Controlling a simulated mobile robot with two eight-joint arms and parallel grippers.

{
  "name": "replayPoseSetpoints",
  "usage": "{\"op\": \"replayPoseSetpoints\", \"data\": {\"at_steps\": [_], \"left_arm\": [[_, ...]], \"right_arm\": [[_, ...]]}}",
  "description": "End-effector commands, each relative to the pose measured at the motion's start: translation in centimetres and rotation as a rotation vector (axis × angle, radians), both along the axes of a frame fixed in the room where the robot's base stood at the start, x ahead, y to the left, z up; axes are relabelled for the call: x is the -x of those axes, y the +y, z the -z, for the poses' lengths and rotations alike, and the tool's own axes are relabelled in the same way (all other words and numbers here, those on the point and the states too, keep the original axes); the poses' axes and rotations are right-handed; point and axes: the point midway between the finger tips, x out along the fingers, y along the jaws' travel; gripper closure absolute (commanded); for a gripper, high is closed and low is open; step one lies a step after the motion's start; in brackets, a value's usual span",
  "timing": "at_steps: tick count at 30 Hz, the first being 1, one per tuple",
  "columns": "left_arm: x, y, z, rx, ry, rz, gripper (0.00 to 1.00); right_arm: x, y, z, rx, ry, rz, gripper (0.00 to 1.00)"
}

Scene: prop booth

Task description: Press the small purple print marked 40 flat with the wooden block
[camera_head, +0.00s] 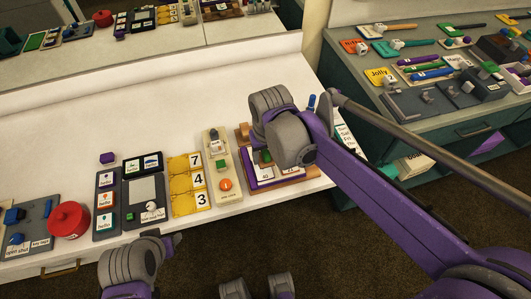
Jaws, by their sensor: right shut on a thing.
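The wooden board (290,184) with purple edging and white cards lies at the right end of the white table. The small purple print marked 40 cannot be singled out; my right arm covers much of this board. My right gripper (262,155) is low over the board, its fingers mostly hidden behind its own wrist. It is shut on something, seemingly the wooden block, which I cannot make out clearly. A brown piece (243,131) shows at the board's back left. My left gripper (170,243) is at the table's front edge, empty-looking, its opening unclear.
Left of the board stand a cream panel (229,190) with an orange knob, yellow number cards (187,182), dark trays (107,205) and a red round pot (69,219). A mirror behind reflects the table. A second cluttered table (430,130) stands at right. The table's back left is clear.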

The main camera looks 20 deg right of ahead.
Motion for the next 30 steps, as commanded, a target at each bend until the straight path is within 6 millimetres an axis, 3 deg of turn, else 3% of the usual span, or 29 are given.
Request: {"op": "replayPoseSetpoints", "data": {"at_steps": [11, 24, 30], "left_arm": [[0.1, 0.0, 0.5, 0.000, 0.002, 0.000, 0.50], [0.5, 0.0, 3.6, 0.000, 0.012, 0.000, 0.50], [0.5, 0.0, 4.2, 0.000, 0.014, 0.000, 0.50]], "right_arm": [[0.0, 0.0, 0.7, 0.000, -0.005, 0.000, 0.90], [-0.5, 0.0, 4.3, 0.000, -0.005, 0.000, 0.90], [-0.7, 0.0, 5.0, 0.000, -0.005, 0.000, 0.90]]}}
